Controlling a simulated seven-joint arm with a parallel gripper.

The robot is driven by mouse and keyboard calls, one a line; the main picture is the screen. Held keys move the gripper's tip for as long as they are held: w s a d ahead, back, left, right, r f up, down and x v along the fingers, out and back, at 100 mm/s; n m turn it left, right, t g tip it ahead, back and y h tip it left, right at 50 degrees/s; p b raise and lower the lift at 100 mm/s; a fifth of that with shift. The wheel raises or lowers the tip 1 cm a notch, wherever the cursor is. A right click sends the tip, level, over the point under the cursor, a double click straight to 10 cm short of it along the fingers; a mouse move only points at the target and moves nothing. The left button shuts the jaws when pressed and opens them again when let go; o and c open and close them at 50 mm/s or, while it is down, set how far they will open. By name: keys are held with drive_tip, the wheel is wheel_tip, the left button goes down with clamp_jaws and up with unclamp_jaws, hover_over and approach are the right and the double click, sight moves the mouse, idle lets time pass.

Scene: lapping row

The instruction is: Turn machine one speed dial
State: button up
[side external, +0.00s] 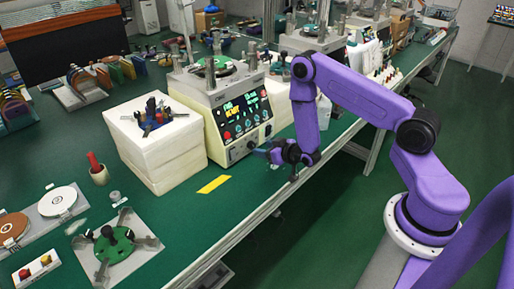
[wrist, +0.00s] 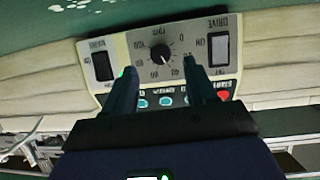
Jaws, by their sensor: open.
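The lapping machine's front panel (side external: 241,112) faces my arm in the side view, with lit displays and coloured buttons. In the wrist view the speed dial (wrist: 162,54) is a round black knob with a pale pointer mark, ringed by numbers and "rpm". My gripper (wrist: 160,67) is open, its two dark fingers pointing at the panel on either side of and below the dial in the picture. Nothing shows between the fingers, and I cannot tell whether either touches the panel. In the side view my gripper (side external: 266,153) is close to the panel's lower right.
In the wrist view, a drive switch (wrist: 218,50) and another black switch (wrist: 102,66) flank the dial. A white block (side external: 150,145) stands left of the machine. A yellow strip (side external: 213,184) lies on the green bench. More machines stand behind.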

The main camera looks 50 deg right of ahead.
sight(254, 146)
drive_tip(key=shift+x, duration=2.4)
drive_tip(key=c, duration=1)
